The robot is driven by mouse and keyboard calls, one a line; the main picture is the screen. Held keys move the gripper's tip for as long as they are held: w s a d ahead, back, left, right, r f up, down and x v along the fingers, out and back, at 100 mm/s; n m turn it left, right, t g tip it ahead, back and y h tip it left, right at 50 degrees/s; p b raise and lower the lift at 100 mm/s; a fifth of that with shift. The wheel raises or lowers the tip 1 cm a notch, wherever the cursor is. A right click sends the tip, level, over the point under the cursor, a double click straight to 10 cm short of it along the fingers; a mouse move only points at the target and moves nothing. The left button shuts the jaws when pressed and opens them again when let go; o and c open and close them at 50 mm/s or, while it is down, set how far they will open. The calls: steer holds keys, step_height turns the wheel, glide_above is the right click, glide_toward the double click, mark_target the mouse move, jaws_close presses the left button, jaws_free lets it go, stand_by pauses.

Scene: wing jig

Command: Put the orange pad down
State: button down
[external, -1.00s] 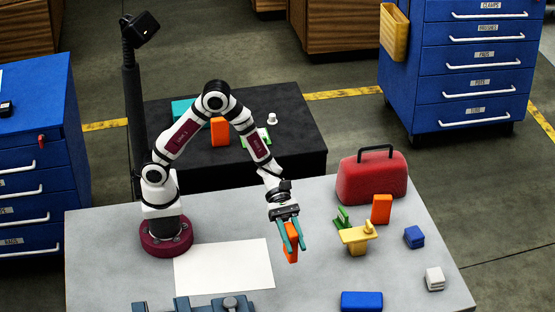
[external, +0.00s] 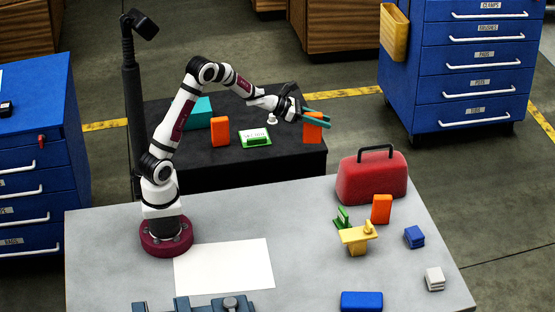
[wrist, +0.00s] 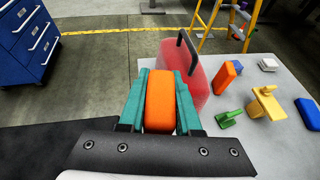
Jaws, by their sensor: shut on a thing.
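My gripper (external: 318,119) has teal fingers and is shut on an orange pad (external: 313,134). In the external view it holds the pad upright by the right end of the black table (external: 290,165); I cannot tell whether the pad's bottom touches anything. In the wrist view the pad (wrist: 160,100) sits between the two fingers. A second orange pad (external: 220,131) stands on the black table, and a third orange pad (external: 381,209) stands on the grey bench beside the red toolbox.
A teal block (external: 198,112), a green-and-white item (external: 256,139) and a small white part (external: 272,119) are on the black table. The grey bench (external: 300,230) holds the red toolbox (external: 372,178), a yellow clamp (external: 357,238) and blue blocks. Blue drawer cabinets (external: 465,65) stand around.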

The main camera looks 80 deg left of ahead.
steer(key=s+a+r+n+y, duration=0.1)
steer(key=s+a+n+y, duration=0.15)
steer(key=a, duration=0.65)
steer(key=shift+s+a+f, duration=0.2)
steer(key=shift+a+f, duration=2.5)
steer(key=shift+a, duration=0.25)
steer(key=shift+s+a+f, duration=0.15)
steer(key=shift+a+f, duration=2.55)
steer(key=shift+a, duration=0.2)
steer(key=shift+f, duration=0.1)
steer(key=c, duration=0.6)
jaws_free()
